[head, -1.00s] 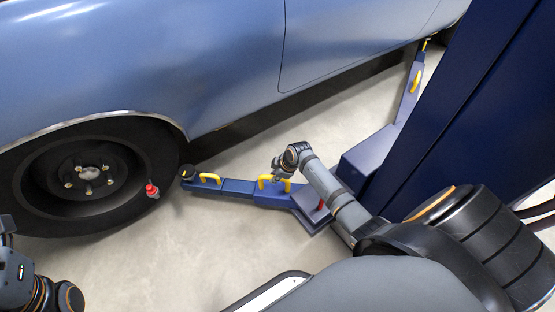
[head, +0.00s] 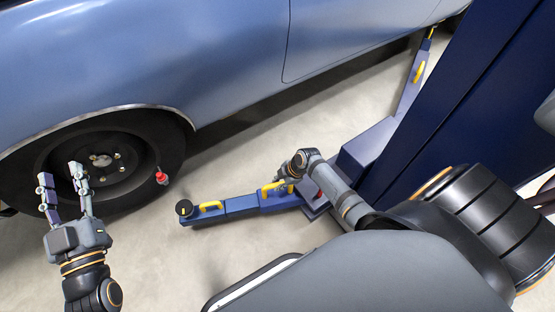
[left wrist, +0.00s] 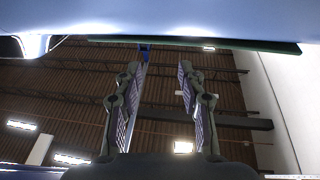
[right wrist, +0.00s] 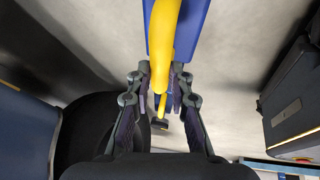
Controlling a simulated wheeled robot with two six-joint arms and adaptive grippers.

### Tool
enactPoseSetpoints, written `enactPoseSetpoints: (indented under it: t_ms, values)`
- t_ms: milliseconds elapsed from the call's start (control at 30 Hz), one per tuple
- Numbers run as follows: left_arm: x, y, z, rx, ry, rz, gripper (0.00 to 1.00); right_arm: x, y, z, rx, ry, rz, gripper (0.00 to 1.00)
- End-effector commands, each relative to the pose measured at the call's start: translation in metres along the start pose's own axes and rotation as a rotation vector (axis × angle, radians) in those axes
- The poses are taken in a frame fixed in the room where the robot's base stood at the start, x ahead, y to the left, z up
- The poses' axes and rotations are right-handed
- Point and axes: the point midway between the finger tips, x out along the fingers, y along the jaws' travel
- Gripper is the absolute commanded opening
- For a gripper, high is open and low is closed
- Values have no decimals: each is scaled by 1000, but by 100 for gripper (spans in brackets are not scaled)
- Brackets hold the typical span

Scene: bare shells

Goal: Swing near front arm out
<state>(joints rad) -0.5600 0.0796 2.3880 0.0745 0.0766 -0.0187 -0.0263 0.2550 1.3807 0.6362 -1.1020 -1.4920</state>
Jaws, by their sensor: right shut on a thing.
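The near front arm (head: 237,205) is a low blue lift arm with a round black pad (head: 183,207) at its free end and yellow handles on top. It lies over the floor beside the car, its inner end at the blue post. My right gripper (head: 280,182) is shut on the yellow handle (right wrist: 165,45) nearer the post; the right wrist view shows the handle between its fingers (right wrist: 161,95). My left gripper (head: 65,170) is open and empty, raised in front of the car's wheel.
The blue car (head: 200,60) stands along the back, its wheel (head: 105,160) at the left. A red-capped item (head: 161,178) shows at the tyre. The blue post (head: 460,110) blocks the right. Another lift arm (head: 412,85) lies further back. Floor (head: 150,260) in front is clear.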

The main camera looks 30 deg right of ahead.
Motion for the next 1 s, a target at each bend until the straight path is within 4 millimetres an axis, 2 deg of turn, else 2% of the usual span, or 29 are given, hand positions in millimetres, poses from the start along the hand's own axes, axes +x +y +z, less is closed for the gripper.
enactPoseSetpoints:
  t_ms: [200, 400, 500, 700, 1000]
  values:
    - [-25, 1, 75, -25, -325, -1, 40, -5, -21, -2, -80, 21, -39, 0]
    - [-62, 5, 132, -49, -593, 5, 40, -10, -39, 0, -160, 38, -72, 0]
    - [-84, 8, 154, -58, -709, 8, 40, -12, -48, 1, -199, 47, -89, 0]
    - [-123, 12, 186, -77, -899, 17, 40, -16, -63, 4, -268, 62, -117, 0]
    - [-162, 17, 209, -94, -1065, 26, 40, -20, -76, 8, -335, 75, -142, 0]
